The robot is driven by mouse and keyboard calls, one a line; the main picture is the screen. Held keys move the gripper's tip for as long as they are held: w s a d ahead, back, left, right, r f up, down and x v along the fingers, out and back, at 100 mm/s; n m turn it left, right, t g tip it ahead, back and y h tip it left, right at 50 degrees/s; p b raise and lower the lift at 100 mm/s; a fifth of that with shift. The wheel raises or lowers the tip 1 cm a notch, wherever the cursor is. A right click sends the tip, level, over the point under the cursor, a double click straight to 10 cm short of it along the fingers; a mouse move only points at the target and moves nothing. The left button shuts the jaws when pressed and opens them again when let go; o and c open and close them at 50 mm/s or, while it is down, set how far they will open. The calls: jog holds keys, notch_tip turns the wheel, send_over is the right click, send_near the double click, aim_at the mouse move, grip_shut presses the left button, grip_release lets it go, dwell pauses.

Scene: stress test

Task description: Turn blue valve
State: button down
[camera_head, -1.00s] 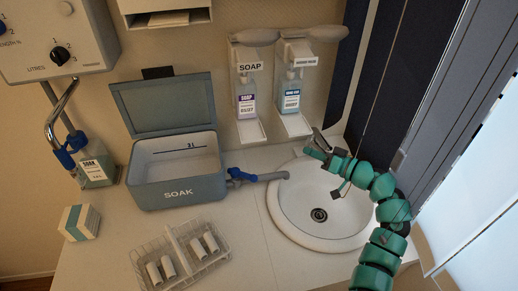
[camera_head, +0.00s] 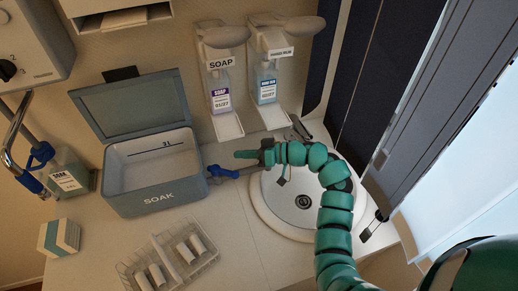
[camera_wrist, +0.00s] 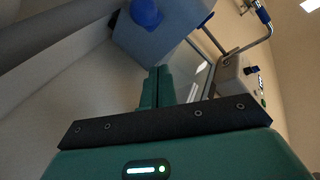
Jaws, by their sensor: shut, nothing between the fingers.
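A blue valve (camera_head: 218,170) sits on the grey outlet pipe (camera_head: 248,172) at the right side of the SOAK box (camera_head: 158,195). A blue part at the box also shows at the top of the wrist view (camera_wrist: 146,13). My gripper (camera_head: 238,154) is shut and empty, its tips pointing left, just above and right of the valve in the head view. I see no clear contact. In the wrist view my closed fingers (camera_wrist: 156,86) point toward the box. Other blue parts (camera_head: 38,155) are on the tap assembly at far left.
The white sink (camera_head: 268,215) lies beneath my arm. SOAP (camera_head: 220,98) and hand-rub (camera_head: 265,85) dispensers hang behind. The box lid (camera_head: 130,105) stands open. A wire rack (camera_head: 205,265) with white cylinders and a small carton (camera_head: 60,237) stand in front.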

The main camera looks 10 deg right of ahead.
aim_at(223, 173)
jog(key=shift+s+a+f+p, duration=0.3)
jog(key=shift+f+p, duration=0.05)
jog(key=shift+f, duration=0.25)
jog(key=shift+s+a+f+p, duration=0.3)
jog(key=shift+a+f, duration=0.05)
jog(key=shift+f, duration=0.25)
jog(key=shift+s+a+f+p, duration=0.3)
jog(key=shift+f+p, duration=0.05)
jog(key=shift+f, duration=0.25)
